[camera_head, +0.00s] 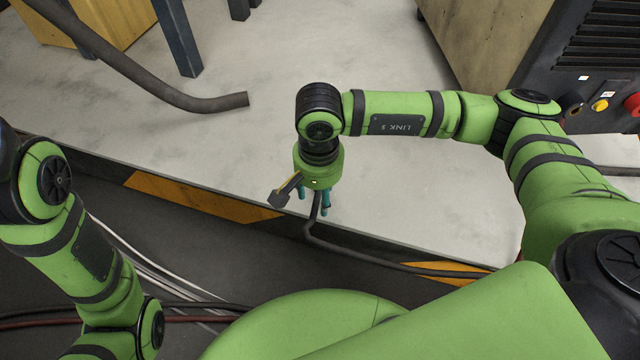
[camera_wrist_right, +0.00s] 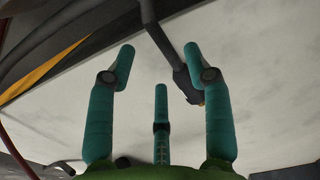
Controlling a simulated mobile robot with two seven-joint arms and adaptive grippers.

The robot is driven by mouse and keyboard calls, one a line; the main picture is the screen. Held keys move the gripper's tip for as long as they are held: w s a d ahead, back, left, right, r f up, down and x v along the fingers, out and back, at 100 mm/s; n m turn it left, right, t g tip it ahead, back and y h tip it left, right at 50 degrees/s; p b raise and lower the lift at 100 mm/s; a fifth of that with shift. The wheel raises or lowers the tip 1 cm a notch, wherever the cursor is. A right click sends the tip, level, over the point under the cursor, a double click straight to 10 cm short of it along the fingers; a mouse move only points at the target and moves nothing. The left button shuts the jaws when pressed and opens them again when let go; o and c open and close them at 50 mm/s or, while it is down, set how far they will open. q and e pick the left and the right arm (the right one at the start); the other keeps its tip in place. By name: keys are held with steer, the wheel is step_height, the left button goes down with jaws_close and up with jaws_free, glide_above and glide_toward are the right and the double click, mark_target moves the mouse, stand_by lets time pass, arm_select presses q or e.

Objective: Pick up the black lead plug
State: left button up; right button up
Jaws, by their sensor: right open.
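The black lead plug (camera_wrist_right: 186,86) shows in the right wrist view as a dark, thicker piece at the end of a black cable, with a small brass-coloured tip. It lies over the pale platform, beyond the fingers and toward the right one, which partly overlaps its tip. My right gripper (camera_wrist_right: 158,62) has teal fingers spread apart with nothing between them. In the head view my right gripper (camera_head: 314,202) points down over the platform's front edge, with the black cable (camera_head: 316,238) running out from under it. The plug is hidden there. My left gripper is out of view.
The pale platform (camera_head: 400,190) has a yellow-and-black striped front edge. A thick grey hose (camera_head: 205,103) lies on it at the back left. A dark machine (camera_head: 592,70) with coloured knobs stands at the back right. Several thin cables (camera_head: 160,275) lie on the lower floor.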

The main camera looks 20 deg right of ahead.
mark_target(317, 208)
step_height(317, 208, down, 4)
steer(key=shift+s+a+f+b, duration=0.1)
steer(key=shift+s+a+b, duration=0.05)
steer(key=shift+b, duration=1)
steer(key=shift+c, duration=0.4)
jaws_close()
